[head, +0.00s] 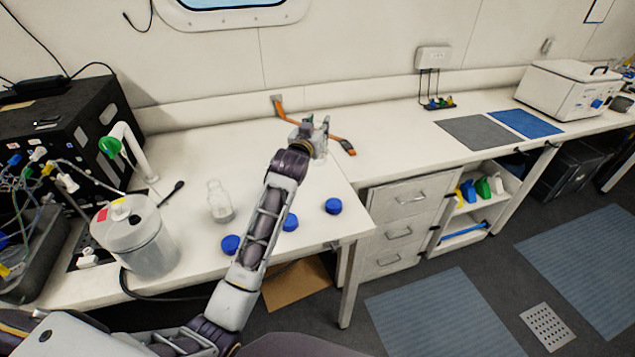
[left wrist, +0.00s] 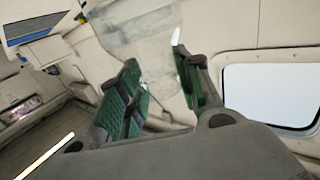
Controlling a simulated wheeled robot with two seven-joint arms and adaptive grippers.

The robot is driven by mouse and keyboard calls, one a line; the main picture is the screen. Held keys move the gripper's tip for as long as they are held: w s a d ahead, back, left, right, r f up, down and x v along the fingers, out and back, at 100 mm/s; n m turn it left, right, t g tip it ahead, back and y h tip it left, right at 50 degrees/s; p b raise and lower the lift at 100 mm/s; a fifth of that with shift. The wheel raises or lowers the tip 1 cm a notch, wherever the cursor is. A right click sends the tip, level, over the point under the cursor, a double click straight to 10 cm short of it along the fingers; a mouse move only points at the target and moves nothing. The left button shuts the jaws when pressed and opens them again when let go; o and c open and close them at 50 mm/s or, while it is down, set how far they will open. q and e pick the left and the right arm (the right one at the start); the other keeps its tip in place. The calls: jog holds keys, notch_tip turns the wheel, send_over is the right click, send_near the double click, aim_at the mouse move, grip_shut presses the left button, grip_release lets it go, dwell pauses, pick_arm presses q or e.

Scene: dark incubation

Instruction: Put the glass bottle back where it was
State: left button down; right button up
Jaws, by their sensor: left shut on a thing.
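My left gripper (head: 318,136) reaches over the white bench from the lower left in the head view. In the left wrist view its green-padded fingers (left wrist: 160,92) are closed on a clear glass bottle (left wrist: 130,35), seen as a translucent body between and beyond them. In the head view the held bottle is hard to make out behind the gripper. Another clear glass bottle (head: 219,203) stands upright and uncapped on the bench, left of my arm. My right gripper is not in view.
Three blue caps lie near the bench's front edge: left (head: 230,244), middle (head: 290,223) and right (head: 333,206). An orange strip (head: 293,119) lies by the gripper. A lidded container (head: 140,245) and black box (head: 65,130) stand left.

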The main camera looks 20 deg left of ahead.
pick_arm(q)
jog(key=shift+s, duration=0.1)
notch_tip(320, 180, down, 5)
jog(key=shift+f, duration=0.5)
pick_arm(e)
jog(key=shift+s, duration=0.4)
pick_arm(q)
jog(key=shift+f, duration=0.1)
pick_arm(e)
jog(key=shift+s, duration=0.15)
pick_arm(q)
notch_tip(320, 180, down, 2)
jog(key=shift+f, duration=0.8)
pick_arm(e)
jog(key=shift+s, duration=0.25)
pick_arm(q)
jog(key=c, duration=1.4)
grip_release()
jog(key=shift+f, duration=0.2)
jog(key=shift+c, duration=0.2)
jog(key=o, duration=0.5)
jog(key=shift+c, duration=0.2)
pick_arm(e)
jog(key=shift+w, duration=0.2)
